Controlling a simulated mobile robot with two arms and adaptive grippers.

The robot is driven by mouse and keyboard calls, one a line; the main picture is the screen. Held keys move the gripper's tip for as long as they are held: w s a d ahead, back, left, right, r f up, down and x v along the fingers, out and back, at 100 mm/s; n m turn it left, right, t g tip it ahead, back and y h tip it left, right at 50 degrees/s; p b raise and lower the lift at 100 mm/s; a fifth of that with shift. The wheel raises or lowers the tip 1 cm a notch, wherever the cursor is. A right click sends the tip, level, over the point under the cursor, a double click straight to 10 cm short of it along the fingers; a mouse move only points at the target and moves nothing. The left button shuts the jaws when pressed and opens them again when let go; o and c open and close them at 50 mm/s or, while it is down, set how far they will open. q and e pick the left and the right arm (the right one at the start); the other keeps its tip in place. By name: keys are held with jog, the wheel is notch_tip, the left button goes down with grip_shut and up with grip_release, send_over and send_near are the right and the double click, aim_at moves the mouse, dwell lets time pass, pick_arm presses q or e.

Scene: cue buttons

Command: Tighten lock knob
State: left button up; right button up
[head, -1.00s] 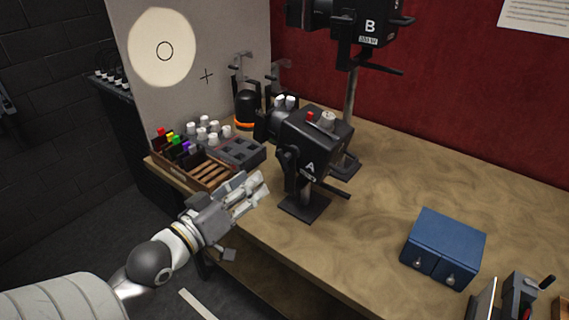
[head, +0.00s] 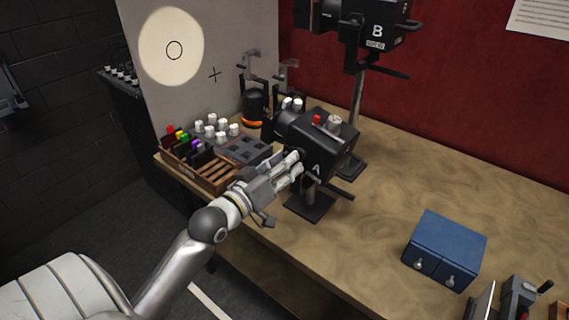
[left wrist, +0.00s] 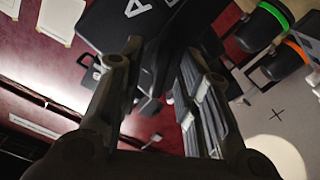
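The black lamp unit marked A (head: 330,150) stands on a short post with a dark foot plate (head: 309,206) on the bench. It has a red button (head: 316,119) and a pale knob (head: 335,119) on top. My left gripper (head: 297,167) is at its lower left side, fingers pointing at it. In the left wrist view the gripper (left wrist: 160,58) has its fingers apart, with the unit's dark body (left wrist: 115,22) just beyond the tips. I cannot make out a lock knob; the side of the unit behind my fingers is partly hidden. My right gripper is not in view.
Unit B (head: 375,30) stands on a taller post behind A. A wooden rack (head: 215,178) with coloured pieces and several white knobs (head: 212,126) lie to the left. A blue box (head: 446,245) sits at right. The bench (head: 390,190) between is clear.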

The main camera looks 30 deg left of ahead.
pick_arm(q)
grip_shut()
dwell(0.6)
